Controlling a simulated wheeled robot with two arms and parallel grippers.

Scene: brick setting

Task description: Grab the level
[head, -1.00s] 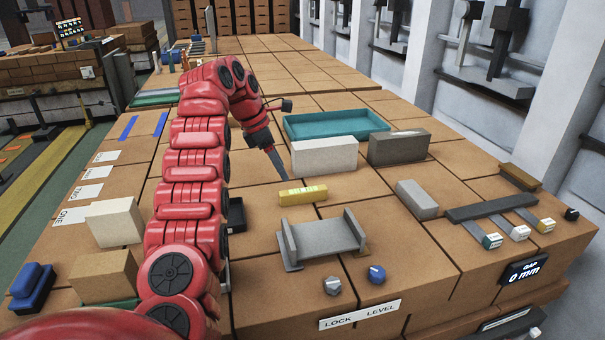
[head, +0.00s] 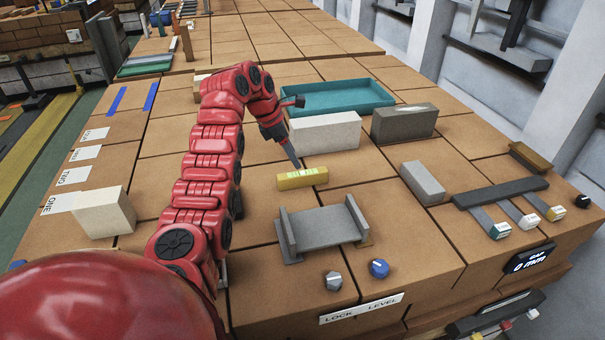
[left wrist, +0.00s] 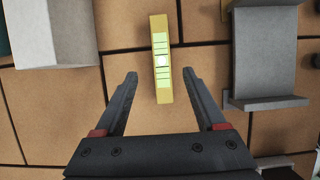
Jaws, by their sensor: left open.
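The level (head: 302,178) is a small yellow bar with pale green vials, lying flat on the brown tiled table. My left gripper (head: 297,164) is just above its far side in the head view. In the left wrist view the level (left wrist: 161,60) points toward the gap between the two open fingers of my left gripper (left wrist: 160,78). Its near end lies between the fingertips, with a gap on each side. I cannot tell the exact height of the fingers above the table. My right gripper is not in view.
A grey U-shaped holder (head: 322,226) stands in front of the level, with two knobs nearer the edge. A white block (head: 325,132) and a grey-brown block (head: 404,122) stand behind it, before a teal tray (head: 340,98). A grey block (head: 423,182) lies to the right.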

